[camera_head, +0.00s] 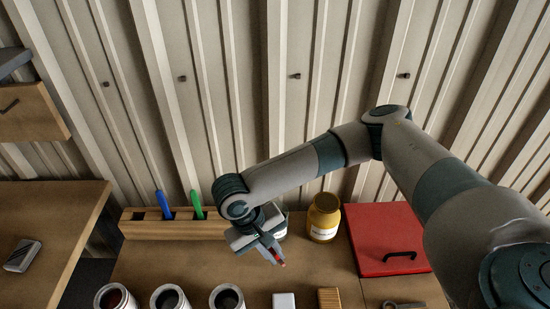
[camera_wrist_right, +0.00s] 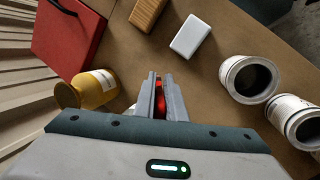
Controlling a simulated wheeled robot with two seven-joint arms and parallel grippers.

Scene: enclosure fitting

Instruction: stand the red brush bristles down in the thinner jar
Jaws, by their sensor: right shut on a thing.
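My right gripper (camera_head: 272,254) is shut on the red brush (camera_head: 282,264), of which only a small red part shows at the fingertips. In the right wrist view the red brush (camera_wrist_right: 160,98) shows between the two fingers (camera_wrist_right: 161,95); its bristles are hidden. A pale jar with a label (camera_head: 281,229) stands right behind the gripper, mostly hidden by it; I cannot read the label. A yellow jar with a white label (camera_head: 324,217) stands to its right and also shows in the wrist view (camera_wrist_right: 97,88). My left gripper is not in view.
A wooden rack (camera_head: 140,229) holds a blue brush (camera_head: 163,204) and a green brush (camera_head: 196,204). Open cans (camera_head: 170,299) line the front. A white block (camera_head: 284,300), ribbed wooden block (camera_head: 329,298) and red case (camera_head: 375,235) with black handle are to the right. Corrugated wall stands behind.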

